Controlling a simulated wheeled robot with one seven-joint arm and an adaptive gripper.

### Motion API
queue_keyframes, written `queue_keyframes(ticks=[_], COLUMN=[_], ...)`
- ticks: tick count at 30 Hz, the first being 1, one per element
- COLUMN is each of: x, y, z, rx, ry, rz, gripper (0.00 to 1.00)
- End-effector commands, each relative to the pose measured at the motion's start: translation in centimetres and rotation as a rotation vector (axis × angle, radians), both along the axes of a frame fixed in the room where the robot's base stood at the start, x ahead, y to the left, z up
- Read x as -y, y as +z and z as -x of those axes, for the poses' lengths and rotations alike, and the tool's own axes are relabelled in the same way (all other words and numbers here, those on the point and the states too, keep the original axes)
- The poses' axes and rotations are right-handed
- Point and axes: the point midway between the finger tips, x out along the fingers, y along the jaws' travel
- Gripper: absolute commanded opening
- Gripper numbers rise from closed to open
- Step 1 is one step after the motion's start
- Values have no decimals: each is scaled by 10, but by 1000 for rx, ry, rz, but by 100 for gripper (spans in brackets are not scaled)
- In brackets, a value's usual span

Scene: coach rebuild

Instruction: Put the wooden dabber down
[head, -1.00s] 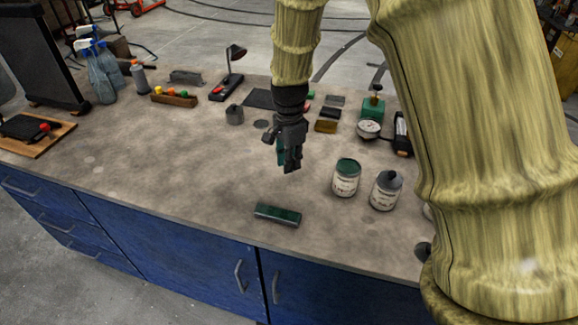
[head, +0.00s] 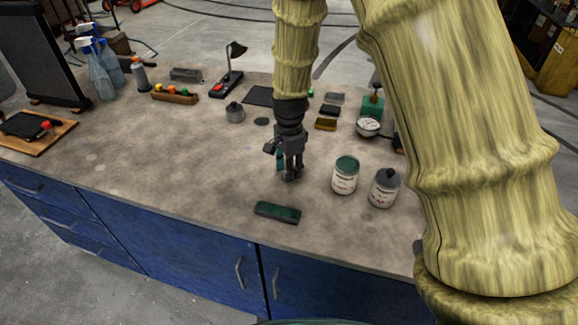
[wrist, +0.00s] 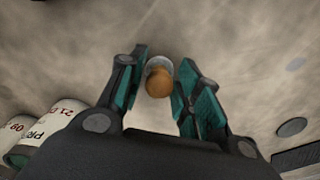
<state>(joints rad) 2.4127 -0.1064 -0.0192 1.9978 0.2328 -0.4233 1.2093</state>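The wooden dabber (wrist: 159,82) shows in the wrist view between my fingertips, with a rounded orange-brown top and a paler grey part beyond it. My gripper (wrist: 160,75) has a dark finger with teal pads close on each side of the dabber and looks shut on it. In the head view my gripper (head: 288,172) points down, low over the middle of the bench (head: 180,180). The dabber cannot be made out there behind the fingers. Whether its lower end touches the bench is not clear.
A dark green block (head: 278,212) lies in front of my gripper near the bench edge. An open green-topped tin (head: 345,176) and a tin with a dark top (head: 385,188) stand to the right. A small grey pot (head: 235,113) stands behind. The left middle of the bench is clear.

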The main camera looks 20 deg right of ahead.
Motion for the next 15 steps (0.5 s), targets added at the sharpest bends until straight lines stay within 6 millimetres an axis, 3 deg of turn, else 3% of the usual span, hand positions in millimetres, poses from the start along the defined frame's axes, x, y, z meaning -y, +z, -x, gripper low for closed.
queue_keyframes(ticks=[15], x=[0], y=[11], z=[-1], rx=[1], ry=[0], rz=[1], gripper=[42])
